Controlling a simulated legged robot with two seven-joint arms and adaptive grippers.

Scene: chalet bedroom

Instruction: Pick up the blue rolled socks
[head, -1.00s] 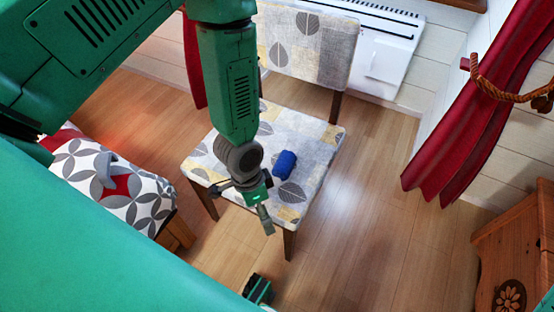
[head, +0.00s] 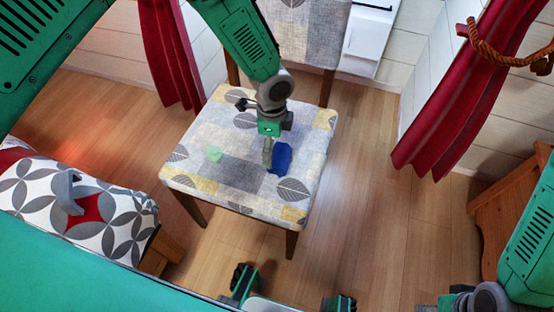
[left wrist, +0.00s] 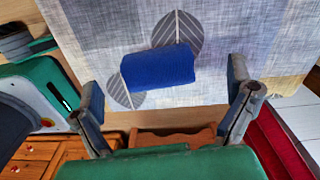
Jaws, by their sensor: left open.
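The blue rolled socks (head: 283,159) lie on the patterned chair seat (head: 205,130). In the left wrist view the socks (left wrist: 158,67) are a blue roll lying beyond the space between my fingers. My left gripper (head: 268,152) is over the seat, right at the socks in the head view, and hides part of their left side. In the left wrist view my left gripper (left wrist: 165,88) is open, one finger on each side, with nothing held. My right gripper (head: 438,303) shows only in part at the bottom edge; its fingers cannot be made out.
The chair's backrest (head: 300,30) rises behind the seat. A bed with patterned cloth (head: 110,215) stands at left. Red curtains (head: 172,50) hang behind, and a wooden cabinet (head: 490,205) stands at right. The floor (head: 370,190) right of the chair is clear.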

